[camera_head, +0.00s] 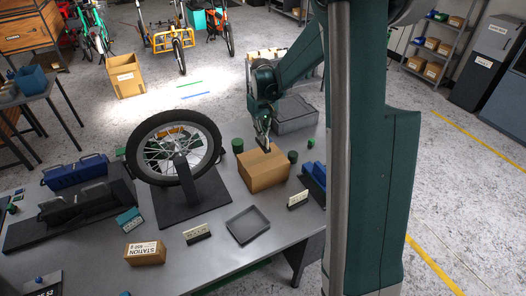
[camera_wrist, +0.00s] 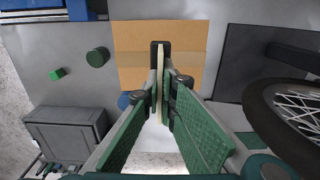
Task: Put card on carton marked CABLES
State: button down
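A brown cardboard carton (camera_head: 264,172) stands on the grey workbench, right of the wheel. I cannot read a CABLES mark on its visible faces. My gripper (camera_head: 264,147) is over the carton top in the head view. In the wrist view my gripper (camera_wrist: 160,52) is closed on a thin cream card (camera_wrist: 160,75), seen edge-on between the fingers. Whether the card touches the carton is hard to tell.
A bicycle wheel (camera_head: 147,147) on a stand is left of the carton. A grey tray (camera_head: 248,225), small signs (camera_head: 298,200) and a box marked STATION (camera_head: 145,252) lie in front. A grey bin (camera_head: 296,115) stands behind; green cylinders (camera_head: 238,146) flank the carton.

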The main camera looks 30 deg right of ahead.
jog(key=shift+f, duration=1.5)
jog(key=shift+f, duration=2.1)
jog(key=shift+f, duration=0.2)
jog(key=c, duration=2.7)
grip_release()
jog(key=shift+r, duration=0.3)
jog(key=shift+r, duration=5.95)
